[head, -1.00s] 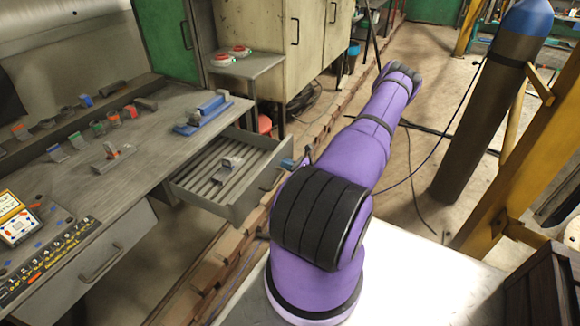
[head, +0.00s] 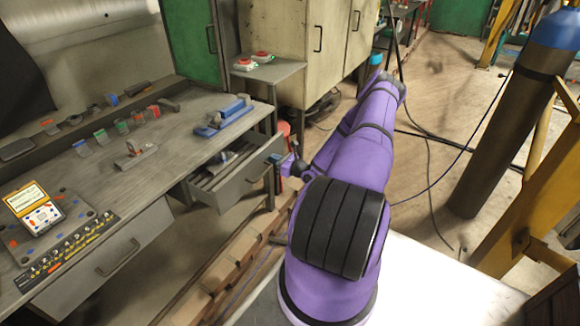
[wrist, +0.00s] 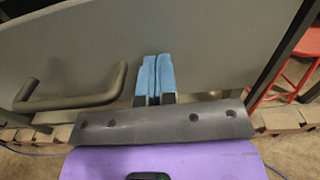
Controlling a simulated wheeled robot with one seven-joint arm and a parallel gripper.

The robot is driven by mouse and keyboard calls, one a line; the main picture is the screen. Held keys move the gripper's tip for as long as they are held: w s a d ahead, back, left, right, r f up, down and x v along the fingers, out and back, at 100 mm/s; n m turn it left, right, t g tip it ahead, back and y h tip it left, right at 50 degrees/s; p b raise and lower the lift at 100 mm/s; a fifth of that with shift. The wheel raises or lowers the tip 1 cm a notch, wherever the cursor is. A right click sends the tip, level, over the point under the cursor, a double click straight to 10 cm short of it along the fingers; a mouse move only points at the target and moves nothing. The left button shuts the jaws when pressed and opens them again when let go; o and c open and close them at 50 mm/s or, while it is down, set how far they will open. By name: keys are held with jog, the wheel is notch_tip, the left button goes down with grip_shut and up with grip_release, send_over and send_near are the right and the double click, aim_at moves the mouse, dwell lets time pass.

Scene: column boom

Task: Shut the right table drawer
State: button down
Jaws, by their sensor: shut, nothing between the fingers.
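The right table drawer (head: 236,186) is grey and partly pulled out under the right end of the workbench (head: 95,200). A small grey item lies inside it. In the wrist view the drawer's front panel (wrist: 215,50) fills most of the picture, with its dark bar handle (wrist: 70,103) at left. My gripper (wrist: 153,60) has blue fingertips pressed together, empty, against or very near the panel, right of the handle. In the head view my gripper (head: 277,165) is at the drawer front's right part; exact contact is hard to tell.
The left drawer (head: 110,255) is shut. The bench top holds a blue-based tool (head: 222,115), several small clips and a yellow-white meter (head: 35,208). A small side table (head: 268,72) and a red stool (wrist: 290,80) stand close by. A gas cylinder (head: 505,120) stands at right.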

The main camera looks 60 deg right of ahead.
aim_at(249, 150)
jog(key=w, duration=0.8)
jog(key=w+a, duration=0.1)
jog(key=w, duration=0.4)
jog(key=shift+w+r, duration=0.15)
jog(key=shift+w, duration=0.15)
jog(key=shift+w+a+r, duration=0.1)
